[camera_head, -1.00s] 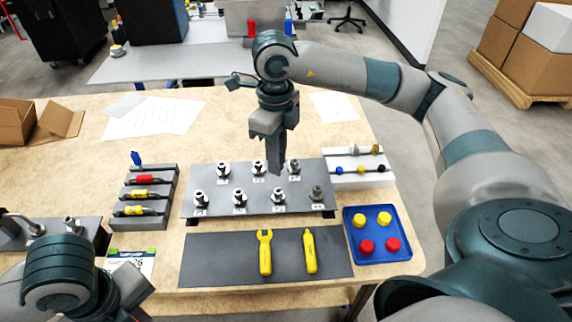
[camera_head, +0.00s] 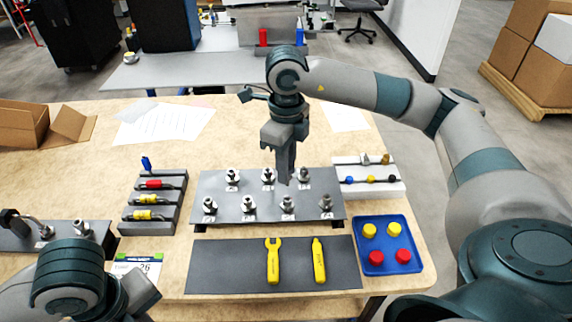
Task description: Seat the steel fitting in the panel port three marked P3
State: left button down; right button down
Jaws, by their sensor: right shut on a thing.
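The grey panel (camera_head: 228,217) lies on the table with steel fittings standing in two rows, several in front and three behind. The small labels are too blurred to read surely, so I cannot tell which port is P3. The third front-row fitting (camera_head: 288,203) stands upright. My right gripper (camera_head: 285,172) points down over the back row, between the middle and right back fittings in the picture. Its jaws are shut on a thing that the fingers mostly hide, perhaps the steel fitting. My left arm shows at the lower left, but its jaws are out of the picture.
A rack with coloured-handled parts (camera_head: 152,205) stands left of the panel. A white holder (camera_head: 391,187) and a blue tray (camera_head: 370,262) with red and yellow caps are at the right. A yellow wrench (camera_head: 273,262) and a yellow tool (camera_head: 319,262) lie on the dark mat (camera_head: 222,270).

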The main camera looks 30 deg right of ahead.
pick_arm(q)
jog(key=shift+f+b, duration=0.6)
jog(key=shift+f, duration=0.1)
pick_arm(e)
jog(key=shift+f, duration=1.4)
pick_arm(q)
jog(key=shift+f+b, duration=0.7)
pick_arm(e)
jog(key=shift+f, duration=0.7)
pick_arm(q)
jog(key=shift+f+b, duration=0.7)
pick_arm(e)
jog(key=shift+f, duration=0.15)
